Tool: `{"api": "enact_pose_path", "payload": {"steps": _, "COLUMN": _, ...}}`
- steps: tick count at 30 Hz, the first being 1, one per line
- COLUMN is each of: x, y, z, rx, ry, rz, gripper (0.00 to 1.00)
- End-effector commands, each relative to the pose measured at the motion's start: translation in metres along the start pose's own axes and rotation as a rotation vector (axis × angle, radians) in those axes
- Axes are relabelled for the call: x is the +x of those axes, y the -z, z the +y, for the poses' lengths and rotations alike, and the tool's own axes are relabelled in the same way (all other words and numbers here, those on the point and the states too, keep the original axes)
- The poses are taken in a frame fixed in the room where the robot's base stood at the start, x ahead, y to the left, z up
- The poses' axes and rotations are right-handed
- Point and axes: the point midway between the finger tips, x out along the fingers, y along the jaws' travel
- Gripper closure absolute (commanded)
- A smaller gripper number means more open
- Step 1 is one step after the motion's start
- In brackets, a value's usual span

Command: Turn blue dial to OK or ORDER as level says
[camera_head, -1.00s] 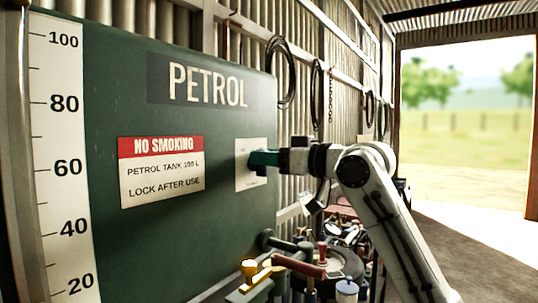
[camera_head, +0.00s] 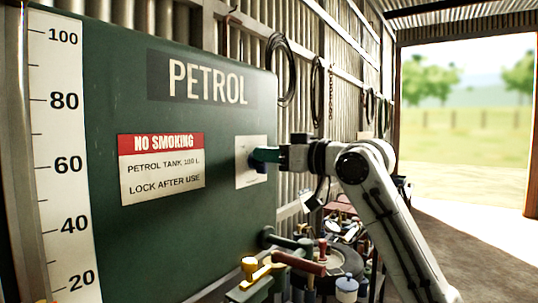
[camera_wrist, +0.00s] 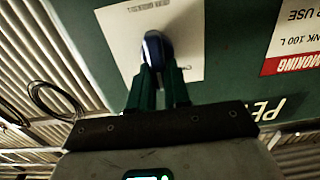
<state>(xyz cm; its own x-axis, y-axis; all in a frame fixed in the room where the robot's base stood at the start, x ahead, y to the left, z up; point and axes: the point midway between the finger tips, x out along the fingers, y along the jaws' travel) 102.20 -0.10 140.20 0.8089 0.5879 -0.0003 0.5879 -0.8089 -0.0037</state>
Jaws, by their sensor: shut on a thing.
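The blue dial (camera_wrist: 154,46) sits on a white plate (camera_wrist: 112,28) on the green petrol tank (camera_head: 110,240). The plate also shows in the head view (camera_head: 243,179), where a bit of the dial (camera_head: 259,167) shows below my fingers. My gripper (camera_wrist: 157,72) is shut on the dial, with green fingers on either side of it; in the head view my gripper (camera_head: 263,155) reaches it from the right. The plate's small print is unreadable, and I cannot tell where the dial points. The white level scale (camera_head: 66,130) reads 20 to 100; a small orange patch shows at its bottom edge, below 20.
A no smoking sign (camera_head: 161,168) and a PETROL label (camera_head: 205,83) are on the tank. Tools and cans (camera_head: 325,262) crowd the space under my arm. Black hoses (camera_head: 284,70) hang on the corrugated wall. An open doorway (camera_head: 465,130) is at right.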

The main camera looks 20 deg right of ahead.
Motion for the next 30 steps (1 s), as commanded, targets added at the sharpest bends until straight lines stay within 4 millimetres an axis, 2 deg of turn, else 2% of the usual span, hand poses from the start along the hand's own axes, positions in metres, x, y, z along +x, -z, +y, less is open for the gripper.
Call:
{"api": "enact_pose_path", "payload": {"steps": 8, "x": 0.001, "y": 0.002, "z": 0.001, "rx": 0.087, "ry": 0.001, "rz": 0.001, "gripper": 1.0}}
{"api": "enact_pose_path", "payload": {"steps": 30, "x": 0.0, "y": -0.001, "z": 0.011, "rx": 0.656, "ry": -0.001, "rz": 0.0, "gripper": 1.0}}
